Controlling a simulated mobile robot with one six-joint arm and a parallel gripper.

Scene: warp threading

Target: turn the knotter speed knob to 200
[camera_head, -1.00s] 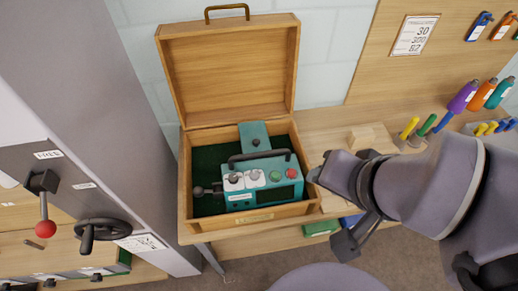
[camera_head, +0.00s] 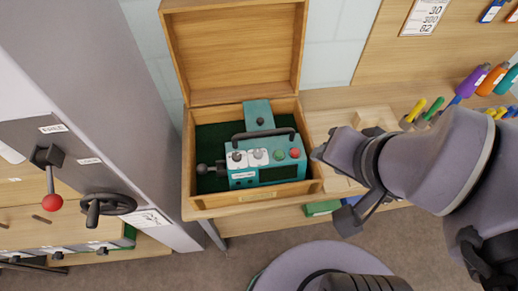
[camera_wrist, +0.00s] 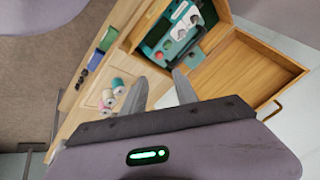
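The teal knotter (camera_head: 265,174) sits in an open wooden box (camera_head: 256,205). Its top has two grey knobs on white plates, a left knob (camera_head: 236,156) and a right knob (camera_head: 257,154), beside a green and a red button. The dial markings are too small to read, so I cannot tell which knob sets speed or its value. My gripper (camera_wrist: 158,76) is open and empty, its two fingers apart in the wrist view. The knotter also shows there (camera_wrist: 176,36), beyond the fingertips. In the head view my arm is right of the box, apart from the knobs.
The box lid (camera_head: 238,50) stands open behind the knotter. A black carrying handle (camera_head: 263,134) arches behind the knobs. A grey machine with a red-balled lever (camera_head: 53,203) and handwheel (camera_head: 106,205) is at left. Thread spools (camera_wrist: 118,86) and several coloured tools (camera_head: 470,82) lie on the bench.

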